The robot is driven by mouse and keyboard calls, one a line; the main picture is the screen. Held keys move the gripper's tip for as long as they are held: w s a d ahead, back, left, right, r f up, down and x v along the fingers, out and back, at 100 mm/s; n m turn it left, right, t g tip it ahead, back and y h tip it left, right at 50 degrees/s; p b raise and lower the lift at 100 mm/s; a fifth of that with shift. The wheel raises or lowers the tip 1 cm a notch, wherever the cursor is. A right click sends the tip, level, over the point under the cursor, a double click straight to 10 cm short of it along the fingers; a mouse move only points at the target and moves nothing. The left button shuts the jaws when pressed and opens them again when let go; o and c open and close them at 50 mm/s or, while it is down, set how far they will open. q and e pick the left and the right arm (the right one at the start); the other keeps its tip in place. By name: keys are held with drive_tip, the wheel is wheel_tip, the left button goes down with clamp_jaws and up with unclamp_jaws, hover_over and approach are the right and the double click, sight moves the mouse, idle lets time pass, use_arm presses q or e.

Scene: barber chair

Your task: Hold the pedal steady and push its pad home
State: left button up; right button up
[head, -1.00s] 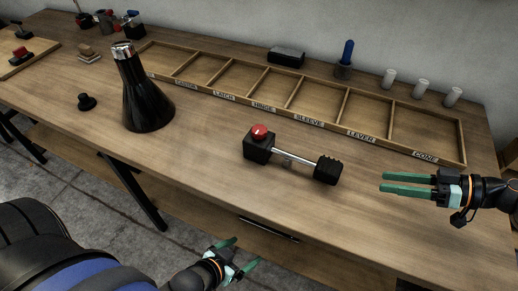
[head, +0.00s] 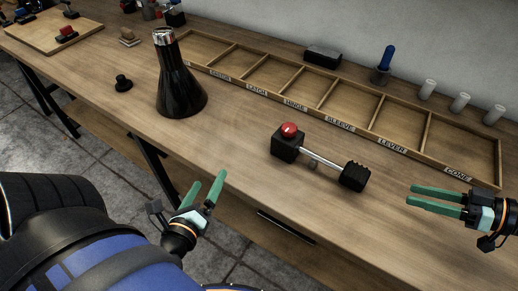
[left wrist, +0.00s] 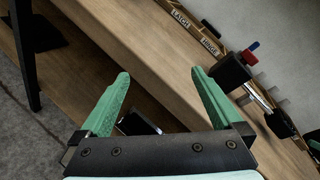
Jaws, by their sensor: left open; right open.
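The pedal lies on the bench: a black block (head: 288,148) with a red button (head: 289,129) on top, a metal rod (head: 325,159), and a ribbed black pad (head: 354,177) at the right end. A small gap of bare rod shows beside the pad. My left gripper (head: 209,179) is open and empty by the bench's front edge, left of and nearer than the pedal. My right gripper (head: 411,194) is open and empty, right of the pad. In the left wrist view, the block (left wrist: 228,72) and pad (left wrist: 282,124) show beyond my left gripper's right finger.
A labelled, divided wooden tray (head: 440,166) runs behind. White cylinders (head: 461,103) and a blue-handled tool (head: 388,60) stand farther back. Bench around the pedal is clear.

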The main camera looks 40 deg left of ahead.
sight(288, 138)
use_arm(q)
drive_tip(key=w+d+r+m+t+h, duration=0.1)
drive_tip(key=d+r+m, duration=0.1)
drive_tip(key=m, duration=0.1)
drive_tip(key=w+d+r+m+t+h, duration=0.1)
drive_tip(key=w+r+m, duration=0.1)
drive_tip(key=m, duration=0.1)
drive_tip(key=w+d+r+m+t+h, duration=0.1)
drive_tip(key=w+d+r+m, duration=0.1)
drive_tip(key=m, duration=0.1)
drive_tip(key=shift+d+t, duration=0.35)
drive_tip(key=shift+t, duration=0.05)
drive_tip(key=w+d+m+h, duration=0.1)
drive_tip(key=w+d+f+m+h, duration=0.1)
drive_tip(key=w+d+f+m, duration=0.1)
drive_tip(key=shift+w+d+h, duration=0.1)
drive_tip(key=shift+d+h, duration=0.25)
drive_tip(key=shift+h, duration=0.05)
drive_tip(key=shift+m, duration=0.3)
drive_tip(key=shift+w, duration=6.1)
clamp_jaws()
